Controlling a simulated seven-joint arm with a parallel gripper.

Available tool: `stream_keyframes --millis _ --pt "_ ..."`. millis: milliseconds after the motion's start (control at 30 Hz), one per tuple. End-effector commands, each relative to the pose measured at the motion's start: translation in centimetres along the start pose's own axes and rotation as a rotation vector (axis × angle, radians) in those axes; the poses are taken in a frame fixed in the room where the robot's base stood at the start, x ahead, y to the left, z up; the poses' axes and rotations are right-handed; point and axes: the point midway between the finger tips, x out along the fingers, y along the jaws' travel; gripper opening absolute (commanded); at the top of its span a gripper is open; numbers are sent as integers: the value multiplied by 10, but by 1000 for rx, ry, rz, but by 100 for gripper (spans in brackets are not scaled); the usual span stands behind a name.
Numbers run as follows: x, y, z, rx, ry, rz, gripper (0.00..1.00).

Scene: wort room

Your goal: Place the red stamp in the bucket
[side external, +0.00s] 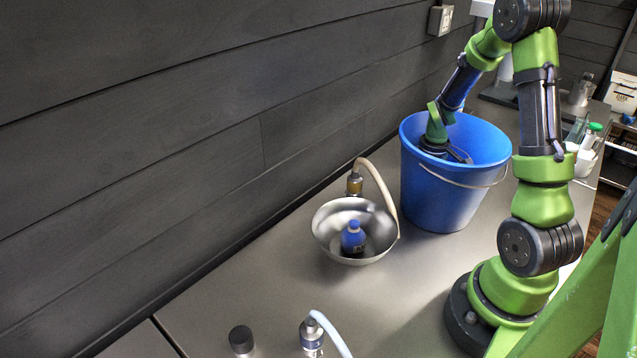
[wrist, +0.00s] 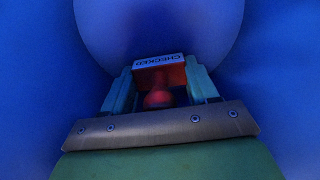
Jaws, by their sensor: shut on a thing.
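The red stamp (wrist: 160,77) has a pale face with dark lettering and a round red handle. In the wrist view it sits between the two fingers of my gripper (wrist: 160,86), which is shut on it. The blue bucket (side external: 440,200) stands on the counter in the side view, and its walls (wrist: 45,80) surround my gripper in the wrist view. My gripper reaches down inside the bucket's rim. In the side view the fingertips and the stamp are hidden by the bucket wall. I cannot tell how far the stamp is from the bucket's bottom.
A metal bowl (side external: 328,222) holding a blue bottle (side external: 353,237) stands left of the bucket, with a hose (side external: 382,185) beside it. A dark-capped item (side external: 241,339) and a metal fitting with a white hose (side external: 311,335) are in front. Clear counter (side external: 400,290) lies between.

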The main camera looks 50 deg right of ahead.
Motion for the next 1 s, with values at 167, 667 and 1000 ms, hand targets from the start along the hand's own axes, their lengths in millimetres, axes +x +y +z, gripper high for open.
stream_keyframes --millis 167,667,1000 --pt "0 0 0 0 0 0 29" --pt "3 0 0 -1 0 0 84" --pt "-25 1 -1 -3 5 4 84"
